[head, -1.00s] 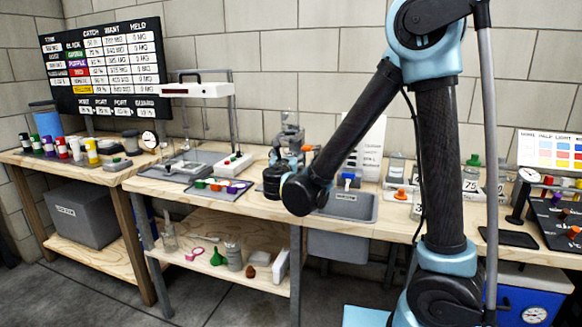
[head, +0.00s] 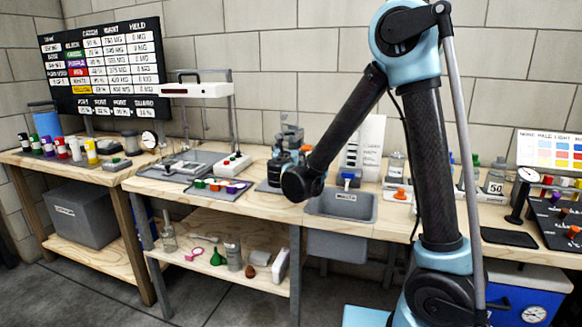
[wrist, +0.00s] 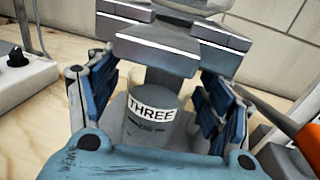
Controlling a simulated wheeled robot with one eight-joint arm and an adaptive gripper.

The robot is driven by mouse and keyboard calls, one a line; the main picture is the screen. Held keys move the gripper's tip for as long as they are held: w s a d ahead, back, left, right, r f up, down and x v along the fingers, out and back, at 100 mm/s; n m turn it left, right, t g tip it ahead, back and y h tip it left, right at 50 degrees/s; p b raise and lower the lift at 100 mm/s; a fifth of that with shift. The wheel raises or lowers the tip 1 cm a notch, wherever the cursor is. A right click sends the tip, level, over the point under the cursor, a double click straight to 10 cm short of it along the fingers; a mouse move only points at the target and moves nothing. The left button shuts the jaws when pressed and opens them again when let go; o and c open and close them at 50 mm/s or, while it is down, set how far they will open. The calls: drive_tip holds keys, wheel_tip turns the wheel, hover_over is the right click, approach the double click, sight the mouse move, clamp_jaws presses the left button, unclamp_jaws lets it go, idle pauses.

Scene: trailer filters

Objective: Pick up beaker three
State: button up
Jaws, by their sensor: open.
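Beaker three (wrist: 150,130), a clear vessel with a white label reading "THREE", stands upright in the middle of the wrist view. My gripper (wrist: 150,92) is open, with one blue-padded finger to the left of the beaker and one to the right. A gap shows between the beaker and the left finger; contact on the right side cannot be told. The beaker's near lower part is hidden behind my gripper's body. In the head view my forearm reaches down to the bench, and the beaker cannot be made out there.
A grey stepped apparatus (wrist: 155,42) stands just behind the beaker. A white device with a black knob (wrist: 17,58) is at the left, and an orange handle (wrist: 308,138) at the right. In the head view, a grey sink (head: 342,205) lies right of the apparatus.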

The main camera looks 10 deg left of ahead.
drive_tip(key=shift+c, duration=0.6)
clamp_jaws()
drive_tip(key=shift+d+r, duration=0.1)
drive_tip(key=shift+r, duration=0.15)
